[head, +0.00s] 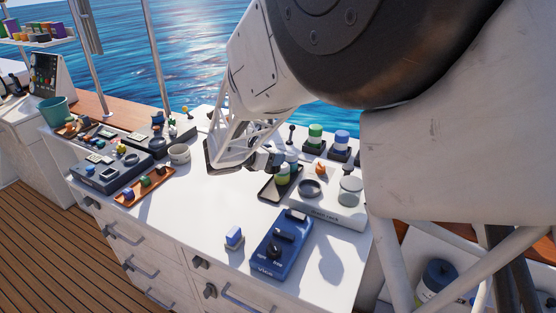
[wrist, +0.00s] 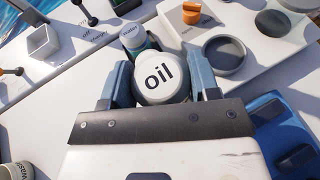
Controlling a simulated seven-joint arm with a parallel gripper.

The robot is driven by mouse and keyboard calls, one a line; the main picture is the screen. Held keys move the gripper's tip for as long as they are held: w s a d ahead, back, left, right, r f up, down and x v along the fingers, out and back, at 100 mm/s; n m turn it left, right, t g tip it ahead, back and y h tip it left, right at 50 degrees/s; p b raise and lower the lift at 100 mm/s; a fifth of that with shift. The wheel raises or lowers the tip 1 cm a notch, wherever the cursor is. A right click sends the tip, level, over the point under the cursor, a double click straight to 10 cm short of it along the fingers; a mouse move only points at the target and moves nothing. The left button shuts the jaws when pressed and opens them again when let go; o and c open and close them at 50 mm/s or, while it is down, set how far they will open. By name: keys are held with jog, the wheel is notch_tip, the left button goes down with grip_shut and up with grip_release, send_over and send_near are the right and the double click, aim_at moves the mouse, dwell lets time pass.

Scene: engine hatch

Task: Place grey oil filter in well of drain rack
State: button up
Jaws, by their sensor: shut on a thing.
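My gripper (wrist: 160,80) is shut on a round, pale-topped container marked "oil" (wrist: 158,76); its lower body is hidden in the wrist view. In the head view my gripper (head: 273,160) is low at the black tray (head: 268,189), by two bottles. The white drain rack (head: 323,217) stands right of the tray, marked "drain rack". It bears a dark grey ring-shaped piece (head: 310,188), also in the wrist view (wrist: 225,54), and a pale grey cylinder (head: 350,191).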

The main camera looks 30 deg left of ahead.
jog(key=s+d+m+g+h, duration=0.1)
jog(key=s+d, duration=0.4)
jog(key=d, duration=0.5)
jog(key=s+d+m+g+h, duration=0.2)
jog(key=s+d, duration=0.4)
jog(key=d, duration=0.4)
jog(key=shift+d+m+h, duration=0.35)
jog(key=shift+m+h, duration=0.45)
jog(key=shift+m, duration=0.1)
jog(key=shift+w+a+f, duration=0.1)
jog(key=shift+w+f, duration=0.05)
send_over(309, 189)
jog(key=shift+f, duration=0.75)
jog(key=shift+f, duration=1.75)
jog(key=shift+f, duration=0.1)
jog(key=o, duration=1)
jog(key=shift+o, duration=0.2)
